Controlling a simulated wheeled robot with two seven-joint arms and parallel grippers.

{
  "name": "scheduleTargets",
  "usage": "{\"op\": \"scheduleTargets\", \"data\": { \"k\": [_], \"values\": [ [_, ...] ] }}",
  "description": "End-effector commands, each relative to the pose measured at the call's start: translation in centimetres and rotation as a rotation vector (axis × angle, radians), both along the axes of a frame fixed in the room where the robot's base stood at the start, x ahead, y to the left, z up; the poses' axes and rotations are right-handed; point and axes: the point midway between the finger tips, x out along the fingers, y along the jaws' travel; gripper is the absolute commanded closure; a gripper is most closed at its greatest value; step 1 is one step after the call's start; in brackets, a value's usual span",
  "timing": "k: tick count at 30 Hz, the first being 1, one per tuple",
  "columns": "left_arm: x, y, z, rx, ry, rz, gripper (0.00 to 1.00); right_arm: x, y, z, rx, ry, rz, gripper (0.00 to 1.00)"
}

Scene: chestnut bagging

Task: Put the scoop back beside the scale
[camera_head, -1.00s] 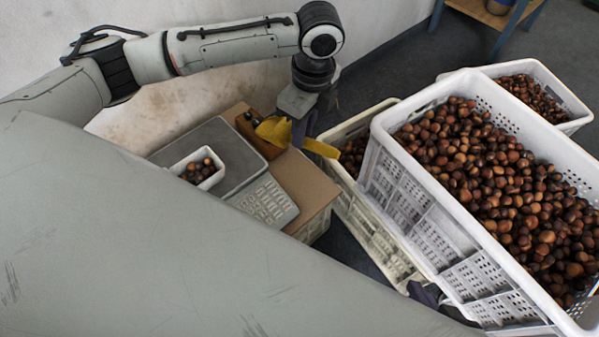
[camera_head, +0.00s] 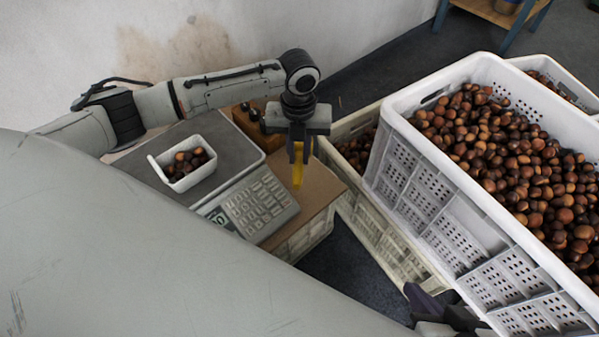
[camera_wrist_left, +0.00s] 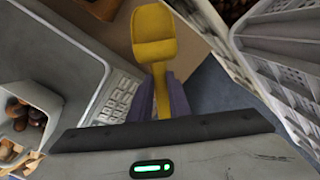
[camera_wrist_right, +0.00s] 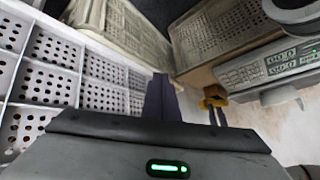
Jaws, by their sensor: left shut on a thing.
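The yellow scoop (camera_head: 298,172) hangs from my left gripper (camera_head: 298,150), which is shut on its handle above the brown surface right of the scale. In the left wrist view the scoop's bowl (camera_wrist_left: 153,30) extends beyond the purple fingers. The scale has a grey platform (camera_head: 226,142) and a keypad (camera_head: 262,203) at its front right. The scoop appears above the surface, not resting on it. My right gripper (camera_head: 432,300) is low at the bottom of the head view; its fingers (camera_wrist_right: 163,98) look together and empty in the right wrist view.
A white tray of chestnuts (camera_head: 163,174) stands on the scale. A brown holder with dark-topped items (camera_head: 244,124) is behind it. Bare brown surface (camera_head: 318,187) lies right of the scale. A large white crate of chestnuts (camera_head: 398,170) stands to the right, with lower crates beside it.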

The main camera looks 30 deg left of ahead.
Motion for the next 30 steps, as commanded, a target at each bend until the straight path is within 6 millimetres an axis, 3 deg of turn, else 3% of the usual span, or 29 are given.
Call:
{"op": "scheduleTargets", "data": {
  "k": [3, 8, 15, 20, 28, 29, 30],
  "values": [
    [-0.1, 0.0, -2.6, 0.001, 0.003, 0.000, 1.00, 0.3, 0.6, 0.2, 0.034, -0.025, 0.000, 1.00],
    [0.0, 0.0, -4.0, 0.001, 0.002, 0.001, 1.00, 0.5, 1.0, 0.9, 0.062, -0.046, 0.000, 1.00],
    [-0.1, 0.0, -7.9, 0.001, 0.002, 0.002, 1.00, 0.8, 1.9, 2.0, 0.128, -0.093, 0.001, 1.00],
    [0.0, 0.0, -8.3, 0.001, 0.000, 0.002, 1.00, 0.9, 2.2, 2.9, 0.149, -0.107, 0.000, 1.00],
    [0.0, 0.0, -8.5, 0.002, 0.001, 0.003, 1.00, 0.9, 2.2, 2.9, 0.148, -0.106, -0.001, 1.00],
    [0.0, 0.0, -8.5, 0.002, 0.001, 0.003, 0.80, 0.9, 2.2, 2.9, 0.148, -0.106, -0.001, 1.00],
    [0.0, 0.0, -8.5, 0.002, 0.001, 0.002, 0.73, 0.9, 2.2, 2.9, 0.148, -0.106, -0.001, 1.00]
  ]
}}
